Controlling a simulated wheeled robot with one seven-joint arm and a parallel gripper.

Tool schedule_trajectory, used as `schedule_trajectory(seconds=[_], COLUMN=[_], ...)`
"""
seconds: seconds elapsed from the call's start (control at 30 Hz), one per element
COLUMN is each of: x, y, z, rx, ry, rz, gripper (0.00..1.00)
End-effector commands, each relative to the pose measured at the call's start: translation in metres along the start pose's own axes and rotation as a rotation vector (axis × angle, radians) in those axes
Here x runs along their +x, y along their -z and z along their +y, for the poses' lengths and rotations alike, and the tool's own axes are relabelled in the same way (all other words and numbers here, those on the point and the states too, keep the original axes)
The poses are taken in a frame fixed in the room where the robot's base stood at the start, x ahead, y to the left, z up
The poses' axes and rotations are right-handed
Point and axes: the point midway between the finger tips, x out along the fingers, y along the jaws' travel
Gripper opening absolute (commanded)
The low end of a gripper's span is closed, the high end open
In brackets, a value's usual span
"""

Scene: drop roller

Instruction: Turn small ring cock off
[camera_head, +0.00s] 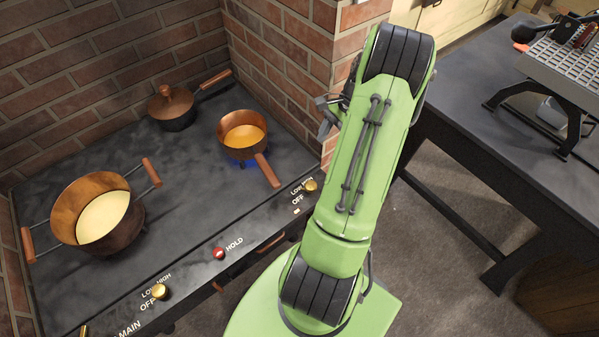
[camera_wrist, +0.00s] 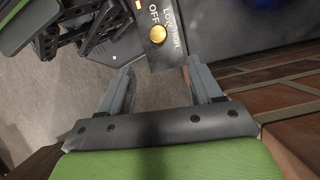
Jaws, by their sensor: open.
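The small ring cock is a brass knob (camera_head: 311,185) at the right end of the stove's front panel, beside LOW, HIGH and OFF lettering. A small copper pan (camera_head: 243,131) with orange content stands behind it, with a blue flame showing beneath. In the wrist view the knob (camera_wrist: 158,34) lies just beyond the fingertips, roughly centred between them. My gripper (camera_wrist: 158,68) is open and empty, with its fingers apart and not touching the knob. In the head view my green arm hides most of the gripper.
A large two-handled pot (camera_head: 82,200) and a lidded pan (camera_head: 173,108) stand on the stove. Another brass knob (camera_head: 159,291), marked MAIN, and a red HOLD button (camera_head: 219,253) are along the front. Brick walls (camera_head: 70,60) rise close behind. A dark table (camera_head: 480,105) stands right.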

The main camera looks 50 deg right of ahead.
Motion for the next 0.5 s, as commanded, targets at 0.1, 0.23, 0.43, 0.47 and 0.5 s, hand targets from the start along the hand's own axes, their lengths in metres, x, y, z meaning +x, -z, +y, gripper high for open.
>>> schedule_trajectory(seconds=[0.1, 0.23, 0.43, 0.47, 0.5], x=[0.023, 0.058, 0.108, 0.115, 0.124], y=[0.0, 0.0, 0.0, 0.0, 0.0], z=[0.0, 0.001, 0.001, 0.001, 0.001], rx=[-0.001, -0.003, -0.003, -0.002, -0.002], ry=[-0.004, -0.005, -0.005, -0.004, -0.004], rz=[-0.002, -0.004, -0.003, -0.002, -0.002], gripper=[0.64, 0.64, 0.64, 0.64, 0.64])
